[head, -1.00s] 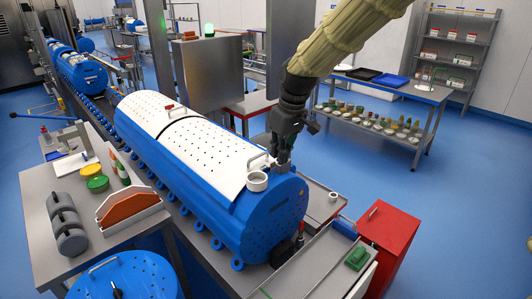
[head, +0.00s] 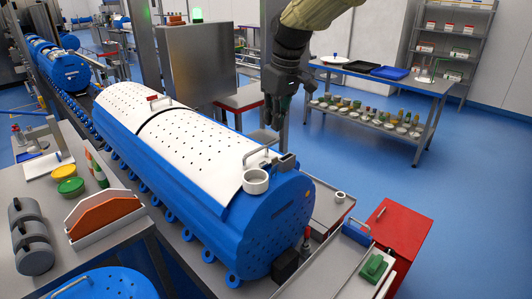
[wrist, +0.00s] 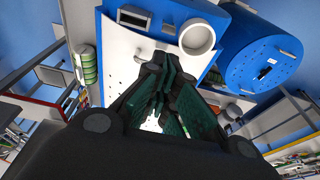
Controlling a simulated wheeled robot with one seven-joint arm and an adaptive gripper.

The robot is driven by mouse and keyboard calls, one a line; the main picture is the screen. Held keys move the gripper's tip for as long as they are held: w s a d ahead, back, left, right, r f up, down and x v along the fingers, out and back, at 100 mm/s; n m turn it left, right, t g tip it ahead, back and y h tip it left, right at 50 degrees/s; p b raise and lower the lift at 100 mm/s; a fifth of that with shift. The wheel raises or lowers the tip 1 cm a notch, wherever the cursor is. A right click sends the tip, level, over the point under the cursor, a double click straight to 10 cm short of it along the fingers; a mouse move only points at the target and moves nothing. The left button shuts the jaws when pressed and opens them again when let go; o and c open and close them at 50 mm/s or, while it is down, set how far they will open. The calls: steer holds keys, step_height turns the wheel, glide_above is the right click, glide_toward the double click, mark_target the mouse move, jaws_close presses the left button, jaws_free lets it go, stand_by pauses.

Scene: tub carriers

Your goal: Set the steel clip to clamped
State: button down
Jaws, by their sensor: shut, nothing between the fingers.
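The steel clip (head: 285,162) is a small grey metal piece at the near end of the white perforated lid (head: 205,140), on top of the blue drum (head: 270,222). It appears to lie low against the drum; whether it is fully clamped I cannot tell. In the wrist view a grey rectangular metal piece, probably the clip (wrist: 133,17), is near the top edge. My gripper (head: 275,122) is above the clip, apart from it, pointing down. Its fingers (wrist: 160,68) are shut and empty.
A white ring-shaped cup (head: 256,181) and a lid handle (head: 262,151) stand close beside the clip. A red cabinet (head: 395,235) and a tray with a green block (head: 374,267) are right of the drum. The air around my gripper is free.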

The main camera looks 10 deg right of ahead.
mark_target(274, 166)
steer(key=shift+p+x, duration=1.75)
steer(key=shift+x, duration=3.1)
steer(key=shift+s, duration=0.2)
steer(key=shift+w+f, duration=0.1)
steer(key=shift+w, duration=0.05)
